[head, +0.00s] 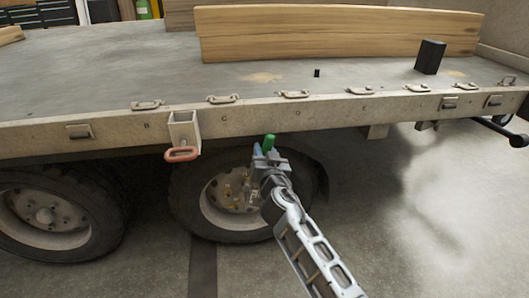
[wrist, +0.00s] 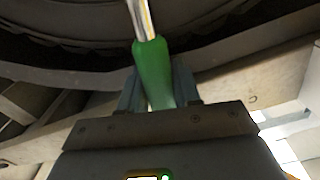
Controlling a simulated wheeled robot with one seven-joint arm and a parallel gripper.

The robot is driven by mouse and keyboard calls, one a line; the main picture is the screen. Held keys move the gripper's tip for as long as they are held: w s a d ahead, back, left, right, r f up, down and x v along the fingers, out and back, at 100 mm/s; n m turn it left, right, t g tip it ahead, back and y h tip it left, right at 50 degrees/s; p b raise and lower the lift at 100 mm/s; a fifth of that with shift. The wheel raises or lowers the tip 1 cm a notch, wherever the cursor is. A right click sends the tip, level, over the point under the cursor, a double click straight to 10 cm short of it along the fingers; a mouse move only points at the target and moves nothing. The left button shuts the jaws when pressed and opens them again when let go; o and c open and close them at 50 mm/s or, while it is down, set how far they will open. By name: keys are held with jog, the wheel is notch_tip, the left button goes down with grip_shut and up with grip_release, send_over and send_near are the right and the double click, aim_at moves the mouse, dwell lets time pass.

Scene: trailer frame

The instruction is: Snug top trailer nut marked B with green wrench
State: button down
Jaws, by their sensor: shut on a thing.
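My gripper (head: 264,156) is shut on the green wrench (head: 270,142) in front of the trailer's right wheel, just below the side rail. In the wrist view, the wrench's green handle (wrist: 153,75) sits between the two fingers (wrist: 152,90), and its metal shank runs out of the top of the picture. The wrench's working end is out of view there and cannot be made out in the head view. Brassy nuts (head: 232,190) show on the right wheel's hub, left of my gripper. No letter is readable at the nuts.
The trailer's side rail (head: 330,110) runs above the wheels, with a red-handled bracket (head: 181,154) hanging from it. A second wheel (head: 50,215) is at the left. The deck holds wooden planks (head: 340,32) and a black block (head: 430,57). The floor at right is clear.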

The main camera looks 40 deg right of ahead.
jog(key=shift+s+d+f+m+b, duration=0.25)
jog(key=shift+s+d+m+b, duration=0.2)
jog(key=shift+d, duration=0.2)
jog(key=shift+s+d+f+m+b, duration=0.25)
jog(key=shift+s+d+m+b, duration=0.2)
jog(key=shift+d, duration=0.2)
jog(key=shift+f, duration=0.1)
jog(key=shift+s+d+f+m+b, duration=0.35)
jog(key=shift+s+d+m, duration=0.1)
jog(key=shift+d, duration=0.15)
jog(key=shift+s+d+f+m+b, duration=0.35)
jog(key=shift+d+m, duration=0.1)
jog(key=shift+d, duration=0.15)
jog(key=shift+s+d+f+m+b, duration=0.4)
jog(key=shift+d+f+m, duration=0.1)
jog(key=shift+d, duration=0.1)
jog(key=shift+s+d+f+m+b, duration=0.25)
jog(key=shift+s+d+f+m, duration=0.15)
jog(key=shift+d+f, duration=0.15)
